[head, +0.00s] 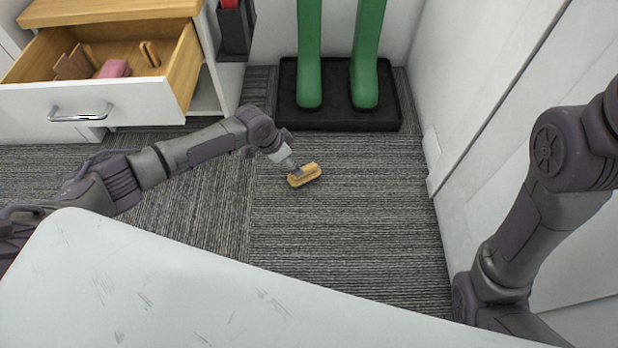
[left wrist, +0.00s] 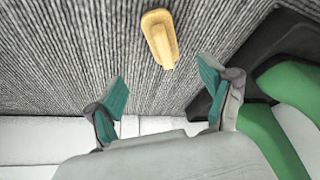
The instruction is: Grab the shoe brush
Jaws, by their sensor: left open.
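The shoe brush (head: 305,175) is a small block with a yellowish wooden body. It lies on the grey carpet, in front of the black tray. It also shows in the left wrist view (left wrist: 160,38), beyond the fingertips and between their lines. My left gripper (head: 291,168) reaches down from the left beside the brush in the head view. In the left wrist view its two teal-padded fingers (left wrist: 161,88) are spread apart with nothing between them. The brush appears apart from the fingers. My right arm is at the right of the head view, but its gripper is out of view.
Green boots (head: 309,80) stand on a black tray (head: 340,120) behind the brush. An open drawer (head: 95,105) with several items juts out at upper left. A white cabinet wall (head: 480,60) bounds the right. Carpet around the brush is clear.

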